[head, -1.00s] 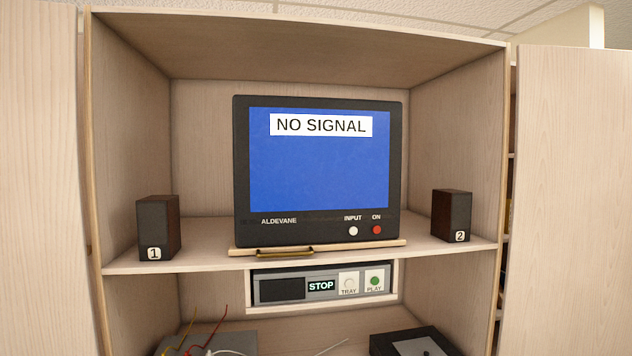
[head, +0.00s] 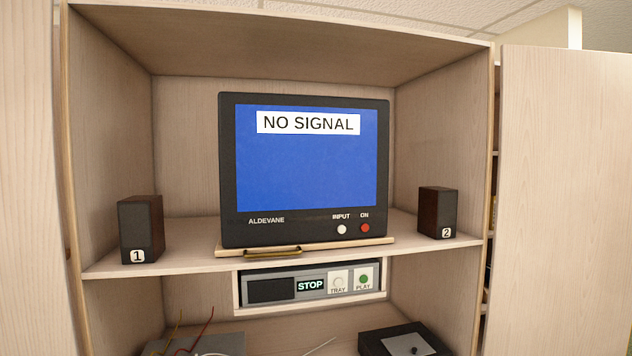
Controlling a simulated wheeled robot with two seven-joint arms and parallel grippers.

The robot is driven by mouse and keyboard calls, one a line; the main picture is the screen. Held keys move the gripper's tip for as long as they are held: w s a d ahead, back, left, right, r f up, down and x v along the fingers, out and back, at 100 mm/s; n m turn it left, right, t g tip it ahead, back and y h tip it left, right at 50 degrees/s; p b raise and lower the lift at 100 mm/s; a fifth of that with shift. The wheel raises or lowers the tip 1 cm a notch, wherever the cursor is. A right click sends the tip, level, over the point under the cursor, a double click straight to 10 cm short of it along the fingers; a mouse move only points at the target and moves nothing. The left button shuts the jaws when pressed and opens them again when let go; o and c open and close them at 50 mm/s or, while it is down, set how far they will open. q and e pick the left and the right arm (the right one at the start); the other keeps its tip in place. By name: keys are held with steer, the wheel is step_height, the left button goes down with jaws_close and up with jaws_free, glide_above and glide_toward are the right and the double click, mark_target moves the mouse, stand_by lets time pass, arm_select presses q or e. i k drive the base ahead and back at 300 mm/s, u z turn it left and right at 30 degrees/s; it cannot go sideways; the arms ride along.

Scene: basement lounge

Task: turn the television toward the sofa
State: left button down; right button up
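The television (head: 306,170) stands in the middle of the cabinet's upper shelf, its blue screen reading "NO SIGNAL" and facing nearly straight out at me. It rests on a thin wooden board (head: 345,246) that sticks out slightly at the shelf's front edge. A brass-coloured handle (head: 272,252) is on the front of that board, left of its middle. The sofa is not in view. Neither of my grippers is in view.
Speaker 1 (head: 141,228) stands left of the television and speaker 2 (head: 437,212) right of it, with gaps between. A player (head: 310,285) showing "STOP" sits below. Cabinet doors stand at left (head: 28,180) and right (head: 565,200). Cables and a dark box (head: 405,340) lie lower down.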

mark_target(294, 169)
steer(key=z, duration=1.6)
steer(key=i, duration=1.8)
steer(key=u, duration=1.4)
